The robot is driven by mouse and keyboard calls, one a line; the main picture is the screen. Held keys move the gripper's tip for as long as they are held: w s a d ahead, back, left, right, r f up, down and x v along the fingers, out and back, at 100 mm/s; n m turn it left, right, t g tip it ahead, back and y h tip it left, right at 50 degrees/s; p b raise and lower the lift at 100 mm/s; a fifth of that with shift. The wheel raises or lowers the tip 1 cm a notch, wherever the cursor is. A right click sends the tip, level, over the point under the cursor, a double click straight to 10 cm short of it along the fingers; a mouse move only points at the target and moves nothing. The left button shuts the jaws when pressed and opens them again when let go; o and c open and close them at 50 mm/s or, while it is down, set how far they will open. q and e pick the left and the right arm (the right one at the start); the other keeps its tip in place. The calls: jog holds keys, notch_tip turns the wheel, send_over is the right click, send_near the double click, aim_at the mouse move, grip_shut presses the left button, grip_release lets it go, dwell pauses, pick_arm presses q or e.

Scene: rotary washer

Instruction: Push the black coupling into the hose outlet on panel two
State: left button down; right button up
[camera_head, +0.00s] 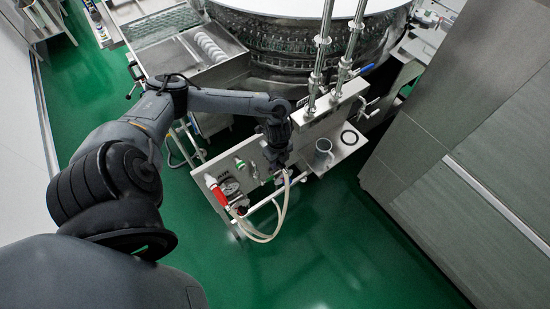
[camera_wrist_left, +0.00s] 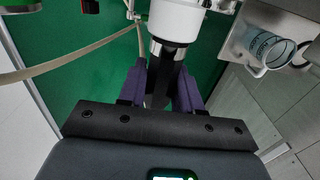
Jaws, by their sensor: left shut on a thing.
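My left gripper (camera_head: 279,168) is at the front of the white panel (camera_head: 232,163). In the left wrist view its two purple fingers (camera_wrist_left: 162,88) are shut on the black coupling (camera_wrist_left: 160,88), a dark cylinder. The far end of the coupling lines up with a white round fitting with a dark collar (camera_wrist_left: 178,20), perhaps the hose outlet. I cannot tell whether they touch or how deep the coupling sits. A cream hose (camera_head: 266,236) loops below the gripper; it also shows in the left wrist view (camera_wrist_left: 72,59). My right gripper is not in view.
Grey cabinets (camera_head: 460,150) stand at right. Green floor below is clear.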

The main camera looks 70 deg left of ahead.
pick_arm(q)
jog(key=shift+d+r, duration=0.1)
jog(key=shift+d, duration=0.15)
jog(key=shift+w, duration=0.1)
jog(key=shift+d, duration=0.35)
jog(key=w+d+p, duration=0.1)
jog(key=d+p, duration=0.2)
jog(key=d, duration=0.3)
jog(key=shift+w, duration=0.2)
dwell(0.4)
jog(key=shift+d, duration=0.1)
jog(key=shift+s+p, duration=0.1)
jog(key=shift+p, duration=0.2)
